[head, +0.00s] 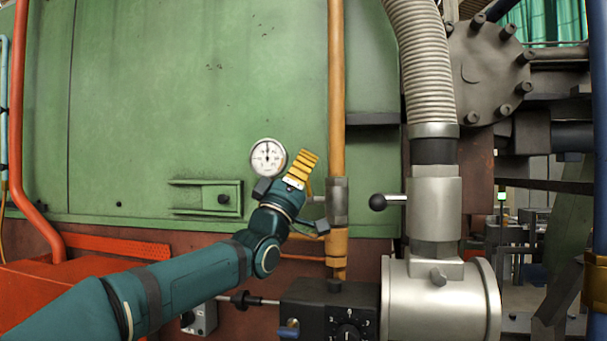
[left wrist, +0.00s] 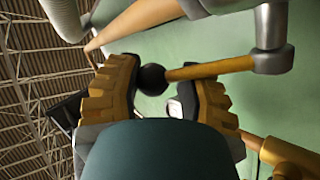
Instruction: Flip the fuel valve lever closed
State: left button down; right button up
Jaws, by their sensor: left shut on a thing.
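The fuel valve is a grey body (head: 337,200) on the orange vertical pipe; it also shows in the wrist view (left wrist: 272,59). Its lever, a yellow bar (left wrist: 212,68) with a black ball knob (left wrist: 151,78), sticks out sideways from that body in the wrist view. My left gripper (head: 303,165) is just left of the pipe in the head view and hides most of the lever. In the wrist view, the left gripper's yellow ribbed fingers (left wrist: 161,97) are shut on the lever at its knob end. The knob lies against one finger. My right gripper is not in view.
A round gauge (head: 268,157) is close to the left gripper, before the green wall (head: 200,80). Right of the pipe, another black-knobbed lever (head: 378,202) juts from a silver valve (head: 435,205). A black box with a dial (head: 347,332) is below.

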pick_arm(q)
jog(key=shift+w+f, duration=0.15)
jog(key=shift+f, duration=0.1)
jog(key=shift+c, duration=1.7)
grip_release()
jog(key=shift+w, duration=0.1)
jog(key=shift+r, duration=0.1)
jog(key=shift+s, duration=0.2)
jog(key=v, duration=1.2)
